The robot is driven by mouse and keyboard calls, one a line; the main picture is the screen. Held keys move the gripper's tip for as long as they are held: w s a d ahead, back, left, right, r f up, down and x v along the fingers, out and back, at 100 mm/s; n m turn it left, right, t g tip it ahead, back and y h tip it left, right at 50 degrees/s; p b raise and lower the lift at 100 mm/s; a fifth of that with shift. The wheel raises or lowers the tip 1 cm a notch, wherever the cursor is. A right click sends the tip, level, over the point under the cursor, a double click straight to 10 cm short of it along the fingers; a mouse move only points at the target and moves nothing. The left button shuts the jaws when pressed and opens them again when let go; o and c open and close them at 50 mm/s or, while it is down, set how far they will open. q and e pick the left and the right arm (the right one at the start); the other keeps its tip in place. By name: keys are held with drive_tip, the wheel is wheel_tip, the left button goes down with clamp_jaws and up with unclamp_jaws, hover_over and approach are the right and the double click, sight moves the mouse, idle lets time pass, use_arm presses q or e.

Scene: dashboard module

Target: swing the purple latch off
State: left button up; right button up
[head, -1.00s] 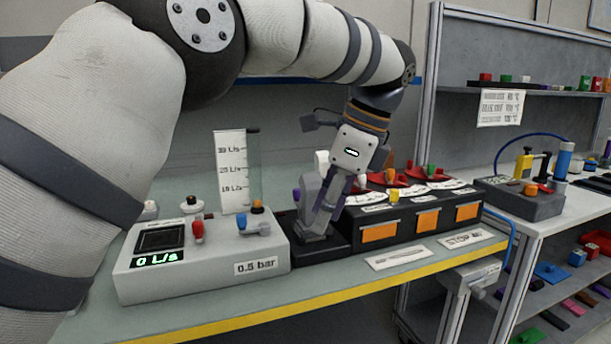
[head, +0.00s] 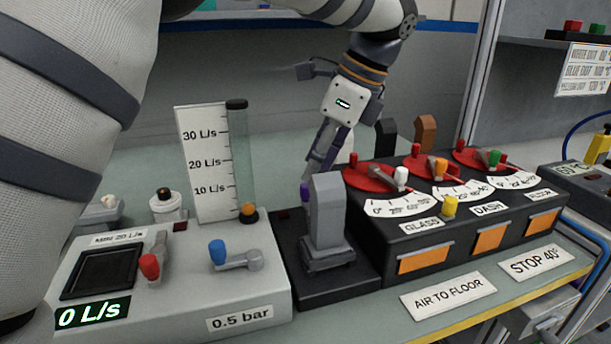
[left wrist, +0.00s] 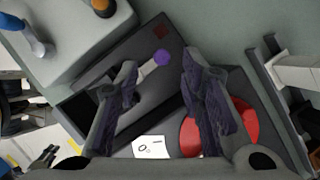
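The purple latch (head: 305,193) shows as a purple knob at the left edge of an upright grey block (head: 327,215) that hides part of it. In the left wrist view its round purple knob (left wrist: 162,57) sits on a pale lever above a dark base. My left gripper (head: 322,160) is above and behind the block, pointing down. In the left wrist view the two fingers of this gripper (left wrist: 158,75) are apart, with the knob between their tips in the picture. I cannot tell whether they touch it. My right gripper cannot be made out clearly.
A grey box (head: 230,290) with a blue-handled lever (head: 240,258) and a flow tube (head: 240,160) stands to the left. A black panel (head: 380,235) with red dials stands close on the right. The display reads 0 L/s.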

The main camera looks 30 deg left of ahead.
sight(305, 185)
use_arm(q)
drive_tip(key=shift+x, duration=2.35)
drive_tip(key=shift+w, duration=0.1)
clamp_jaws()
drive_tip(key=shift+r, duration=0.1)
